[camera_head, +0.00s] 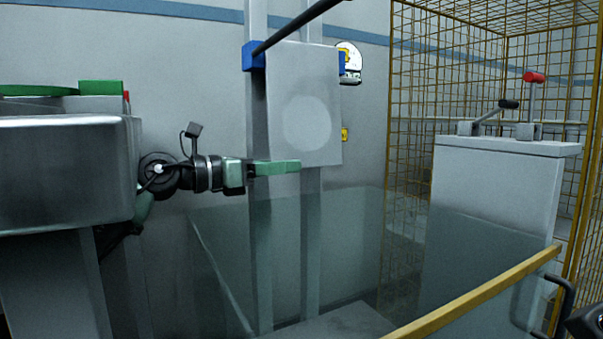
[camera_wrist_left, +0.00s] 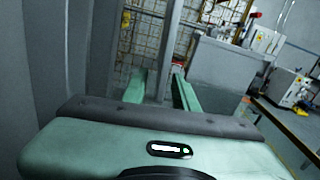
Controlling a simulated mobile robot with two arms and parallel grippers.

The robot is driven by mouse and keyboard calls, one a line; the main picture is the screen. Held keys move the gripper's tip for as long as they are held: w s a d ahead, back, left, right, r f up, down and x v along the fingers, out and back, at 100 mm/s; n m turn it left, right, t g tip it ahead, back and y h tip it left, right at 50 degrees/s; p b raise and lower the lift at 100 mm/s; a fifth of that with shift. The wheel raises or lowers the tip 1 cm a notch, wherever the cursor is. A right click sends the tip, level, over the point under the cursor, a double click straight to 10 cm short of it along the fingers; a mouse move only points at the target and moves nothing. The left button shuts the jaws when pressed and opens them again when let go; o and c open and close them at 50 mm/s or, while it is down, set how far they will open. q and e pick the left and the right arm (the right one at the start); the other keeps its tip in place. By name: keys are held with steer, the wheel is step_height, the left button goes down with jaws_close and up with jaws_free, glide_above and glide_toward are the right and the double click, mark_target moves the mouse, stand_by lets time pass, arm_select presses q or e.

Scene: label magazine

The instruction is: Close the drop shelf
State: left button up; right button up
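I cannot tell for sure which part is the drop shelf. A flat grey panel (camera_head: 304,105) with a pale round patch stands upright on a grey post. A large see-through sheet (camera_head: 345,235) lies lower, with a yellow bar (camera_head: 480,292) along its right front edge. My left gripper (camera_head: 275,167) is just below the grey panel and points right; contact cannot be made out. In the left wrist view its two green fingers (camera_wrist_left: 160,88) are apart with nothing between them. My right gripper does not show.
A yellow wire cage (camera_head: 425,80) and a grey cabinet (camera_head: 495,185) with a red-knobbed lever (camera_head: 533,77) stand right. A metal box (camera_head: 65,170) stands left. A black handle (camera_head: 568,290) is lower right.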

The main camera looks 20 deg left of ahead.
arm_select(q)
steer(key=shift+b+x, duration=0.6)
steer(key=shift+x, duration=1.6)
jaws_close()
